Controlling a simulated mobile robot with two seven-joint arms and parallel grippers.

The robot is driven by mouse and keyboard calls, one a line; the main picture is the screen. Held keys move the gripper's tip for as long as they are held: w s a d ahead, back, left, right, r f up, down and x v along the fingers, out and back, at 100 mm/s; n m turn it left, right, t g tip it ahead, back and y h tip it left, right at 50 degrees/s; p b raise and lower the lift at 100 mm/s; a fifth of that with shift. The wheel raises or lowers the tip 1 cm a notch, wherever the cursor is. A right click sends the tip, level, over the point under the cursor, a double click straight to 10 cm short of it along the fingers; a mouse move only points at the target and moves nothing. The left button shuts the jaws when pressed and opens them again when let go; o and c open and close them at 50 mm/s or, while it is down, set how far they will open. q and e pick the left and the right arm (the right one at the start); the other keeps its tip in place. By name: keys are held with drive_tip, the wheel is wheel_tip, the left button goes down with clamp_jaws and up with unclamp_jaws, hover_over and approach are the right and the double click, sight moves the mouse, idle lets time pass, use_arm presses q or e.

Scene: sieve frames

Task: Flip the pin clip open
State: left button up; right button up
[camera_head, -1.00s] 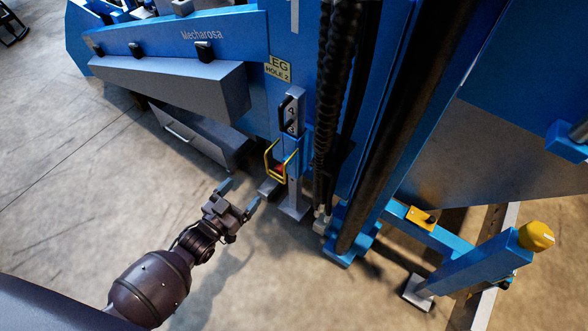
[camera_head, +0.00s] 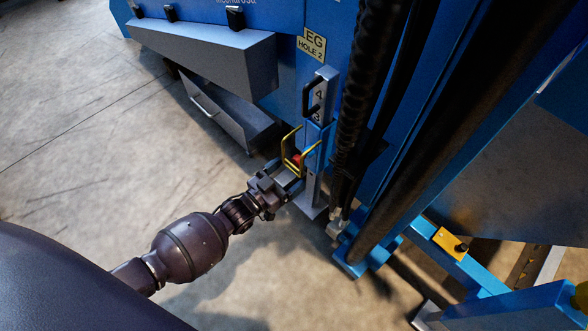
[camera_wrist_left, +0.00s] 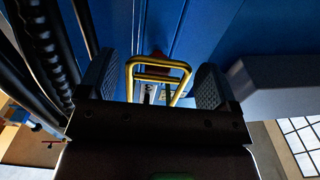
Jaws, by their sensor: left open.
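The pin clip is a yellow wire loop (camera_head: 291,150) at the leg of the blue machine, beside a red part (camera_head: 297,160). In the left wrist view the yellow loop (camera_wrist_left: 157,66) shows between the two finger pads, with a red piece behind it. My left gripper (camera_head: 283,172) is open, its fingers on either side of the loop. I cannot tell whether a finger touches the wire. My right gripper is not in view.
A grey leg post (camera_head: 318,100) with a black handle (camera_head: 312,97) stands right above the clip. Black hoses (camera_head: 360,90) hang to its right. A grey open box (camera_head: 222,115) hangs at left. The concrete floor (camera_head: 70,130) is clear at left.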

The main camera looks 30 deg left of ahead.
use_arm(q)
drive_tip(key=shift+x, duration=1.25)
drive_tip(key=c, duration=1)
